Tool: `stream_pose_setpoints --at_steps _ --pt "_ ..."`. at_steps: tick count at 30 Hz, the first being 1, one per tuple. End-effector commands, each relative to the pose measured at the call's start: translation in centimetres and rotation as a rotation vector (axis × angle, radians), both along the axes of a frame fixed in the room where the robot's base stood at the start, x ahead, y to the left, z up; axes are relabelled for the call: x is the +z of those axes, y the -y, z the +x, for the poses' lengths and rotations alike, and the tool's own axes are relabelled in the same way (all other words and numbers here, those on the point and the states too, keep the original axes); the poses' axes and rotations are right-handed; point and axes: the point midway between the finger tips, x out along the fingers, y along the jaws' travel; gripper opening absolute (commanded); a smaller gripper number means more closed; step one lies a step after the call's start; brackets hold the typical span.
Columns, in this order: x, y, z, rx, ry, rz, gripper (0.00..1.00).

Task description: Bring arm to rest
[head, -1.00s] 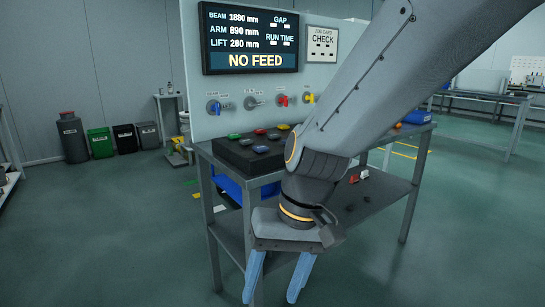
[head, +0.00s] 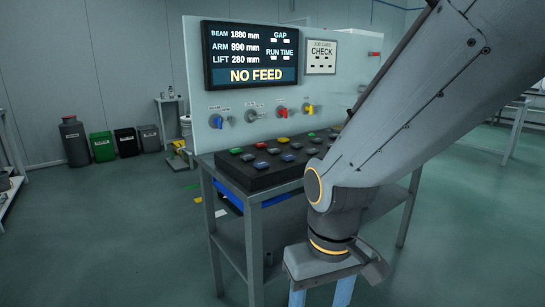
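My arm comes in from the upper right and reaches down in front of the panel bench. My gripper (head: 320,296) points down at the bottom edge of the head view, in front of the bench. Its two light-blue fingers are apart, with nothing visible between them. The fingertips are cut off by the frame edge. The panel (head: 350,86) stands upright at the back of the bench, with a screen (head: 250,56) reading NO FEED. A black button box (head: 240,176) with several coloured buttons sits on the bench top; my arm hides its right part.
The grey bench (head: 252,250) has a lower shelf close behind my gripper. Several coloured knobs (head: 282,112) stick out from the panel. Bins (head: 102,145) stand by the back wall at left. The floor (head: 110,235) left of the bench is clear.

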Motion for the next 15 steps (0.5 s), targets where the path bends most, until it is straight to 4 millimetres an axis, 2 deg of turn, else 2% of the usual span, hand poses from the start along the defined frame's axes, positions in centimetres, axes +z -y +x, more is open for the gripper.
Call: stream_pose_setpoints --at_steps 1,15 --pt "1.8 0.8 -0.2 -0.026 -0.001 -0.002 0.56" --pt "10.6 8.0 -0.9 -0.236 -0.007 -0.023 0.56"
